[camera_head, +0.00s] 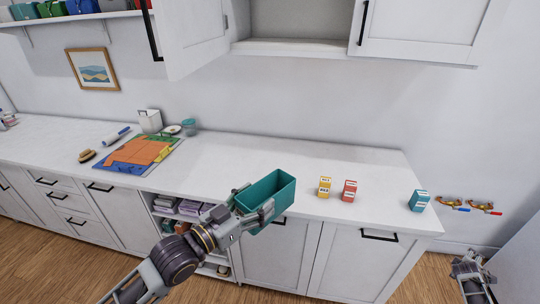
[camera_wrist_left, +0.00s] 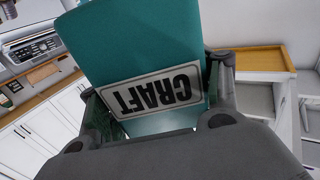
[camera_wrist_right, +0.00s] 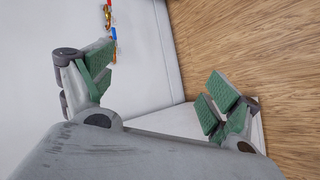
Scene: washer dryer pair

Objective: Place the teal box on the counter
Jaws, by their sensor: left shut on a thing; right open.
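The teal box (camera_head: 272,204) is an open-topped bin, upright at the counter's front edge in the head view. My left gripper (camera_head: 256,212) is shut on it. In the left wrist view the teal box (camera_wrist_left: 135,45) fills the space between the fingers and bears a label reading CRAFT. Whether its base touches the counter I cannot tell. The white counter (camera_head: 215,165) runs along the wall. My right gripper (camera_head: 470,268) is open and empty, low at the lower right, beyond the counter's end. Its spread fingers (camera_wrist_right: 155,95) show in the right wrist view.
Small yellow (camera_head: 324,187), red (camera_head: 349,191) and blue (camera_head: 419,200) cartons stand right of the box. A colourful mat (camera_head: 140,152) lies at the left. An upper cabinet door (camera_head: 192,38) hangs open above. The counter behind the box is clear.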

